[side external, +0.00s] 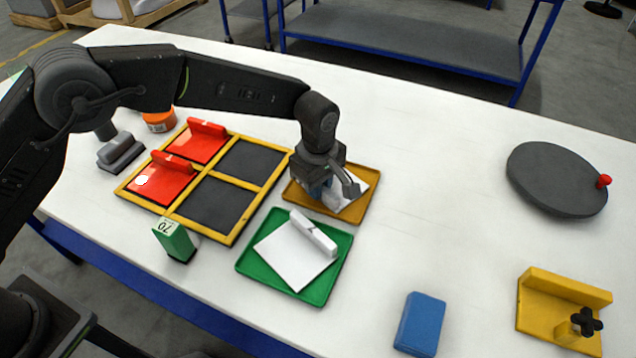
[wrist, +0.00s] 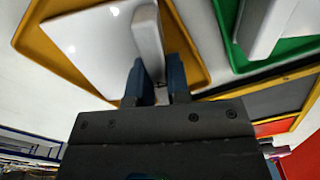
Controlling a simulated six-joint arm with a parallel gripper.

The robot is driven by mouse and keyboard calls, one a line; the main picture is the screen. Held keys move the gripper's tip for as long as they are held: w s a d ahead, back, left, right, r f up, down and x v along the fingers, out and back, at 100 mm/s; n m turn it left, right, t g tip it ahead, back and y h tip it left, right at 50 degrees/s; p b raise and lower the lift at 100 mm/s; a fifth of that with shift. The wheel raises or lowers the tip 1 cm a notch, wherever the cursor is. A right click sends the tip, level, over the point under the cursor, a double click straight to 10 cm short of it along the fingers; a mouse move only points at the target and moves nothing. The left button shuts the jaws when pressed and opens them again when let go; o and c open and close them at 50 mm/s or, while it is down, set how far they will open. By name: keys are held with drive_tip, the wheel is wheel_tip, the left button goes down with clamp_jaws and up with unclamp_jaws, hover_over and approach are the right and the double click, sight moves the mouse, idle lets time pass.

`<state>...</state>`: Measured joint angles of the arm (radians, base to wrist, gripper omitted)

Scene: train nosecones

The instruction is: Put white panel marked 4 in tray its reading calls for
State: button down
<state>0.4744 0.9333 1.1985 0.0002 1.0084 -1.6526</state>
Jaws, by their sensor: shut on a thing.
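A white panel (side external: 361,183) with an upright white grip bar is in the amber tray (side external: 368,203); any mark on it is hidden or unreadable. My gripper (side external: 331,193) is low over this tray and shut on the bar. In the wrist view, the blue fingers (wrist: 158,84) stand on both sides of the bar, and the panel (wrist: 90,45) lies within the amber tray's rim (wrist: 30,50). A second white panel (side external: 288,256) lies in the green tray (side external: 262,275), with a small dark mark on its bar that I cannot read clearly.
A yellow-framed board (side external: 222,178) holds two red panels (side external: 160,183) and dark empty cells. A green block (side external: 175,240) marked 70 stands in front. A blue block (side external: 420,324), yellow bracket (side external: 562,295) and grey disc (side external: 557,180) are to the right. The table's right middle is clear.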

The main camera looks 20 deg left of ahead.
drive_tip(key=shift+f, duration=0.1)
drive_tip(key=c, duration=1.1)
unclamp_jaws()
wheel_tip(320, 180, up, 12)
drive_tip(key=shift+r, duration=0.2)
